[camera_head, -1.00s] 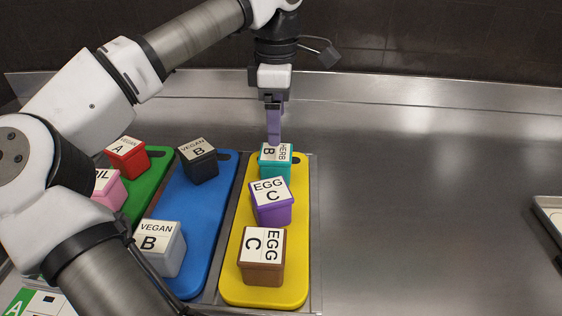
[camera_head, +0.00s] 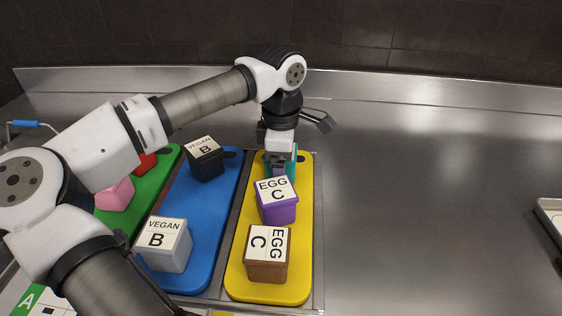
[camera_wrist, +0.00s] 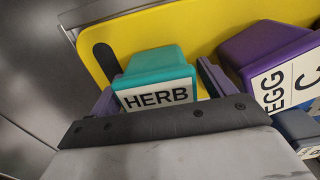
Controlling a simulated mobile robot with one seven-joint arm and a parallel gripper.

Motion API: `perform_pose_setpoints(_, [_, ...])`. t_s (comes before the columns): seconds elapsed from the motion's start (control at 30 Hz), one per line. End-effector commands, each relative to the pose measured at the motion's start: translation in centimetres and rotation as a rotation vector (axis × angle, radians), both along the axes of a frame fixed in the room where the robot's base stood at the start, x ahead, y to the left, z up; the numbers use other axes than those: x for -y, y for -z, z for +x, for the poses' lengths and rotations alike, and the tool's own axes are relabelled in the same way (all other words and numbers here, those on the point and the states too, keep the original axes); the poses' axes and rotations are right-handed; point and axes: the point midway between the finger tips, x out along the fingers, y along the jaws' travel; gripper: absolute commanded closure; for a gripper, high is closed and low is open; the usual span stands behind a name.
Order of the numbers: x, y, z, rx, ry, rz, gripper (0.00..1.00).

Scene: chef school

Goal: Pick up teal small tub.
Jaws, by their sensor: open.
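The teal small tub (camera_wrist: 153,65) stands on the yellow board (camera_head: 297,215), near its far end. Its white lid label reads HERB in the wrist view. In the head view my gripper hides most of the tub (camera_head: 293,166), and only teal edges show. My gripper (camera_wrist: 160,88) is open and pointed down over the tub. In the wrist view one purple finger is on each side of the tub. I cannot tell whether the fingers touch it.
A purple EGG C tub (camera_head: 277,207) stands close in front of the teal tub, and a brown EGG C tub (camera_head: 266,262) nearer. A blue board (camera_head: 205,230) lies left with black (camera_head: 206,163) and grey (camera_head: 167,250) VEGAN B tubs.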

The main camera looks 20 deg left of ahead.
Motion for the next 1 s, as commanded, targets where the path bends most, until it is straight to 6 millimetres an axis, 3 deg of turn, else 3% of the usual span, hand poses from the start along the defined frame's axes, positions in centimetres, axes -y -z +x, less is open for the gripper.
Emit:
perform_pose_setpoints(0.1, [0.0,0.0,0.0,0.0,0.0,0.0,0.18])
perform_pose_setpoints(0.5, [0.0,0.0,0.0,-0.001,0.0,0.0,0.71])
perform_pose_setpoints(0.83, [0.0,-0.4,0.0,0.0,0.0,0.0,0.72])
perform_pose_setpoints(1.0, [0.0,-1.9,0.0,0.0,-0.001,0.001,0.72])
